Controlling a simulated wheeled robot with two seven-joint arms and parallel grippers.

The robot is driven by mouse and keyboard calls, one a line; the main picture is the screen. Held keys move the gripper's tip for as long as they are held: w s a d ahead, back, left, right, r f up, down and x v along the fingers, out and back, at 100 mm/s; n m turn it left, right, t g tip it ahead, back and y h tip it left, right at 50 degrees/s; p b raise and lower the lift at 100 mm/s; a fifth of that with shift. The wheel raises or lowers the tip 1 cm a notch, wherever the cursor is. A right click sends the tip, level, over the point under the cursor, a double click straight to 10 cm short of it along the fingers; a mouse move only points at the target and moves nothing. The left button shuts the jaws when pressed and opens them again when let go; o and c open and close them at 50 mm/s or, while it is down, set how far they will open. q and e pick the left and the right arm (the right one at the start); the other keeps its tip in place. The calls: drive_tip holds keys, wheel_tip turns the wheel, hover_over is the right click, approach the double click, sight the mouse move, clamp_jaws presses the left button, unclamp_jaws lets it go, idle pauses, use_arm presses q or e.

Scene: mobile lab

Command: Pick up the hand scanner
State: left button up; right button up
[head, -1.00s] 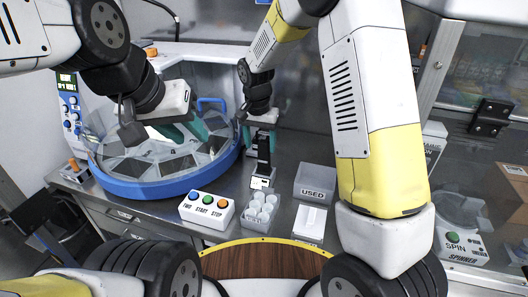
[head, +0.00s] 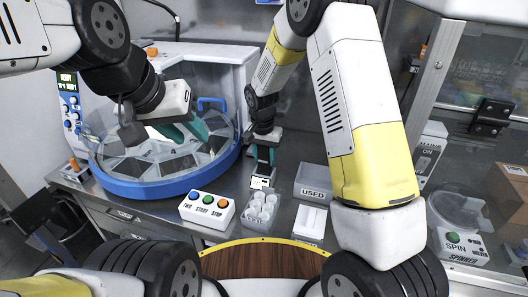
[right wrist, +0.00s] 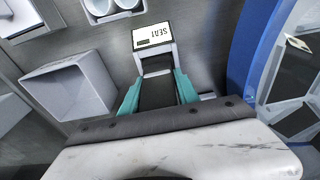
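The hand scanner (right wrist: 158,88) is a dark upright body above a white block labelled SER1 or similar (right wrist: 153,36). The block also shows in the head view (head: 262,183). My right gripper (head: 265,155) is lowered over the dark body, with one teal finger on each side. In the right wrist view the fingers of my right gripper (right wrist: 159,78) stand apart and close beside the body; firm contact is not clear. The gripper hides much of the scanner in the head view. My left gripper (head: 186,130) is open and empty above the round blue-rimmed machine.
The blue-rimmed machine (head: 150,190) stands left of the scanner. A button box (head: 207,209), a rack of white cups (head: 262,210) and a grey USED bin (head: 314,184) stand nearby. A spinner (head: 460,245) is at the right.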

clamp_jaws()
